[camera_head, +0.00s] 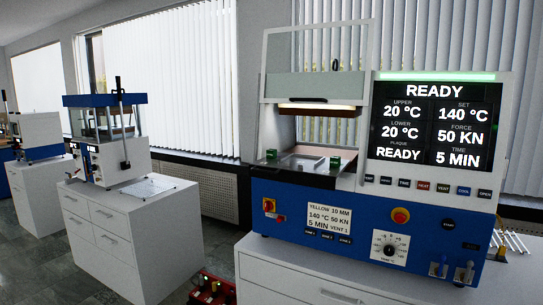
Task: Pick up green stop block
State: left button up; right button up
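Two small green blocks show on the lower plate of the near press (345,215). One green block (271,154) is at the plate's left front, and the other green block (335,162) is at its right. Each looks like a possible stop block; they are too small to tell more. A flat metal plaque or frame (303,162) lies between them. The press's clear guard (316,60) is raised and the gap above the plate is open at the front. Neither of my grippers is in view.
The near press stands on a white cabinet (300,275). Its screen (436,122) reads READY, 20 °C, set 140 °C, 50 kN, 5 min. Metal rods (511,241) lie at its right. A second press (106,138) stands on another cabinet at left. A red item (211,290) is on the floor.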

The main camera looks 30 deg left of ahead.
aim_at(270, 154)
jog(key=i+j, duration=0.2)
jog(key=i, duration=0.3)
jog(key=i+j+u, duration=0.1)
jog(key=i, duration=0.4)
jog(key=i+j+u, duration=0.1)
jog(key=i+j, duration=0.2)
jog(key=i, duration=0.2)
